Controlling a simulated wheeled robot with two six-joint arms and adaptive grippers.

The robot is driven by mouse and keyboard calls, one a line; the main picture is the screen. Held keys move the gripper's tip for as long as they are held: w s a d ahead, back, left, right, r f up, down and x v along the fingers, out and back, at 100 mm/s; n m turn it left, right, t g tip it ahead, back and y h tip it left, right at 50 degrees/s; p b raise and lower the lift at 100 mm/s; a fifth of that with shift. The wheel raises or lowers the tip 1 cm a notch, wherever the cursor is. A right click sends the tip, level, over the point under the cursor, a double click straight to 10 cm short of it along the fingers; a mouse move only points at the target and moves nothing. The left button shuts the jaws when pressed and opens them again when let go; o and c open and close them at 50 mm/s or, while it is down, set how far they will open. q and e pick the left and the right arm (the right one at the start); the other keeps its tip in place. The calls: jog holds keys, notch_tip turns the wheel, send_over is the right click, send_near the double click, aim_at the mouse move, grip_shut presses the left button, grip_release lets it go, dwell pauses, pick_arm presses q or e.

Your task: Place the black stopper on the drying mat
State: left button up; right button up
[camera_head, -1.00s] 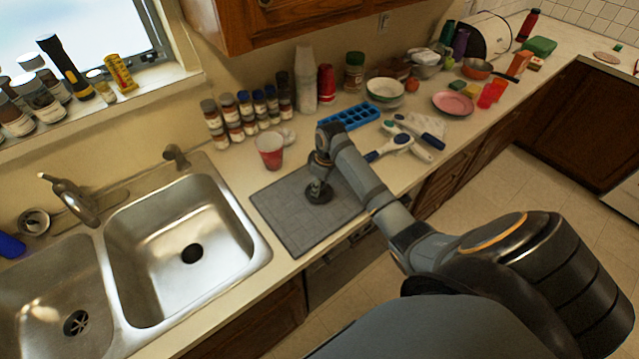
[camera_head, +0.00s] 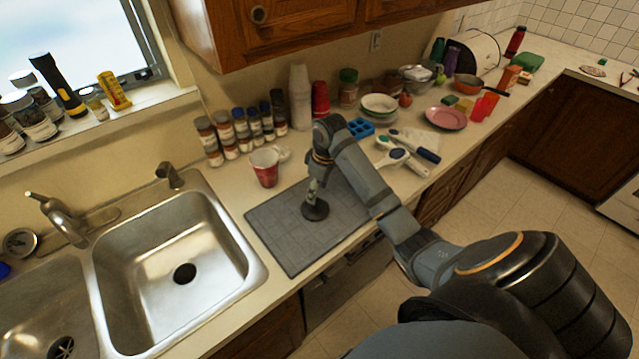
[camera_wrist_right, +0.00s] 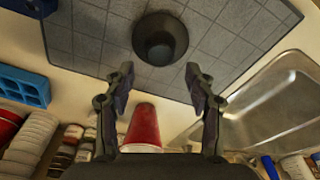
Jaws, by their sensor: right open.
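The black stopper (camera_head: 315,210) sits on the grey drying mat (camera_head: 282,236), near the mat's middle. In the right wrist view the black stopper (camera_wrist_right: 160,38) rests on the tiled grey mat (camera_wrist_right: 85,38), just past the fingertips. My right gripper (camera_wrist_right: 160,80) is open, its two fingers apart and clear of the stopper, with nothing between them. In the head view my right gripper (camera_head: 318,185) is just above the stopper and partly hidden by its own arm. My left gripper is not in view.
A red cup (camera_head: 265,167) stands just behind the mat. A blue tray (camera_head: 360,128) and white-handled utensils (camera_head: 402,158) lie to the right. The sink (camera_head: 175,275) is on the left. Several spice jars (camera_head: 240,132) line the wall.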

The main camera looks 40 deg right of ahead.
jog(key=r, duration=0.5)
jog(key=shift+s+d+r+b, duration=0.15)
jog(key=shift+s+r+b, duration=0.15)
jog(key=shift+s+b, duration=0.1)
